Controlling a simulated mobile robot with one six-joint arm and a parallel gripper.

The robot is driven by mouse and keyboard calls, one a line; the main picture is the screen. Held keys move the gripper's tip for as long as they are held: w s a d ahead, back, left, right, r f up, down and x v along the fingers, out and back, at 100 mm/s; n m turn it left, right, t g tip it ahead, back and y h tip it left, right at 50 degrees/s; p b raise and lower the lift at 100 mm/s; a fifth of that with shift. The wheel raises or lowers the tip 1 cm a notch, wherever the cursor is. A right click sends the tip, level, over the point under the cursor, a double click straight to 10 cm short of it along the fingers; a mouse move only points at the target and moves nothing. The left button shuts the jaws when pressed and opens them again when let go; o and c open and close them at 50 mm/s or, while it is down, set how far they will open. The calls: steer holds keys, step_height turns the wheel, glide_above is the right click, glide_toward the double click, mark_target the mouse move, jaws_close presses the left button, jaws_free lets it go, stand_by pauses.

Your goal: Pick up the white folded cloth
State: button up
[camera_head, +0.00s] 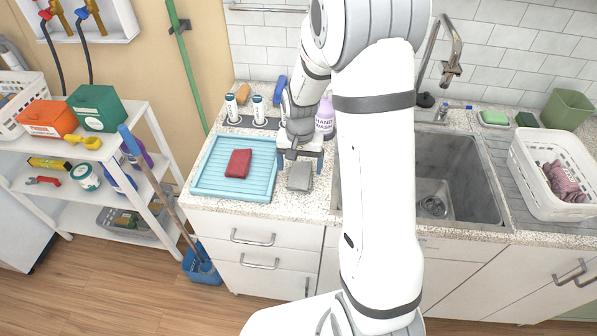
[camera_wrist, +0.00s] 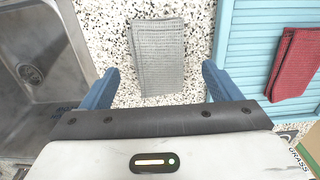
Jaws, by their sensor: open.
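A folded cloth (camera_head: 299,177) lies flat on the speckled counter between the blue tray and the sink. It looks light grey rather than clearly white, with a waffle-like weave in the wrist view (camera_wrist: 158,52). My gripper (camera_head: 301,157) is over the counter by the cloth, pointing down. In the wrist view my gripper (camera_wrist: 160,74) is open and empty, its blue fingers spread wider than the cloth. The cloth's near end lies between the fingertips in that picture; most of it extends beyond them. I cannot tell the exact height.
A red folded cloth (camera_head: 238,163) lies on the light-blue ribbed tray (camera_head: 210,186). The sink (camera_head: 455,170) is to the right. A soap bottle (camera_head: 325,118) and canisters (camera_head: 231,108) stand behind. A white basket (camera_head: 540,195) holding cloths sits far right.

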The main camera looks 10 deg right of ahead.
mark_target(300, 172)
steer(key=shift+f, duration=1.55)
steer(key=c, duration=1.1)
steer(key=shift+c, duration=0.2)
steer(key=shift+r, duration=0.15)
step_height(300, 172, up, 10)
steer(key=b, duration=0.1)
